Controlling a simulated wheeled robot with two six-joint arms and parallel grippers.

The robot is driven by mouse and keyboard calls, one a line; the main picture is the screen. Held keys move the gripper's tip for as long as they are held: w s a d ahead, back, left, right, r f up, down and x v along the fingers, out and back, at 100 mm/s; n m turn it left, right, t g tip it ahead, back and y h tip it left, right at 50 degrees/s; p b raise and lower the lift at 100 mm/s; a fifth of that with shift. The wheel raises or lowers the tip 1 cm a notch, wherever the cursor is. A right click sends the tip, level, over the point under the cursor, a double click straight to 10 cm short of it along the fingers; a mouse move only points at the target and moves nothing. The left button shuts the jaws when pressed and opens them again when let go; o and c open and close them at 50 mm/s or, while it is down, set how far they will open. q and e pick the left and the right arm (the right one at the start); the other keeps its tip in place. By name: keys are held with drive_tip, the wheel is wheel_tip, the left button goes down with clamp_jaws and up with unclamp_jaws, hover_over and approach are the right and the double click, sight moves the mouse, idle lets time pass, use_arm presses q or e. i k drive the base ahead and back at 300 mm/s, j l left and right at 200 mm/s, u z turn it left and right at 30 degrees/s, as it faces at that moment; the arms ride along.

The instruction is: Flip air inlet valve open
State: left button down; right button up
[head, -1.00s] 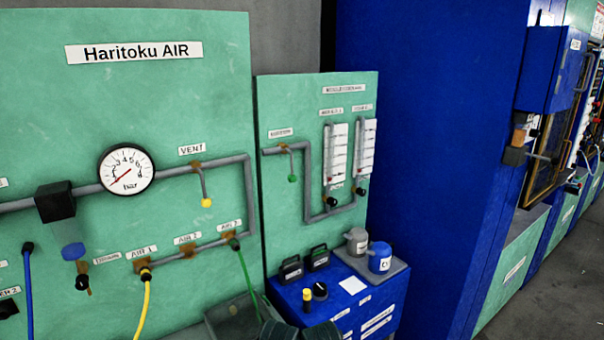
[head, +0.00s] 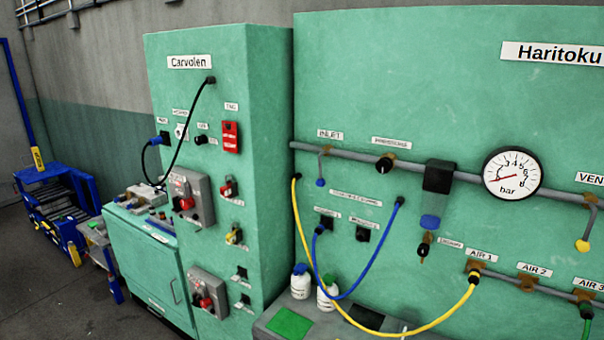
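The air inlet valve (head: 321,168) is on the grey pipe at the left end of the green Haritoku AIR panel, under the INLET label (head: 330,134). Its thin lever hangs down from the pipe and ends in a blue tip. The pressure gauge (head: 513,173) is further right on the same pipe. Its red needle points to the lower left, near the low end of the scale. Neither of my grippers shows in the head view now.
A black regulator knob (head: 385,163) sits right of the inlet. Yellow (head: 455,312) and blue (head: 384,243) hoses loop in front of the panel. Two white bottles stand on a grey ledge below. The Carvolen cabinet (head: 190,90) juts out at left; grey floor lies far left.

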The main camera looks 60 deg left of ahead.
sight(320, 182)
drive_tip(key=u, duration=1.95)
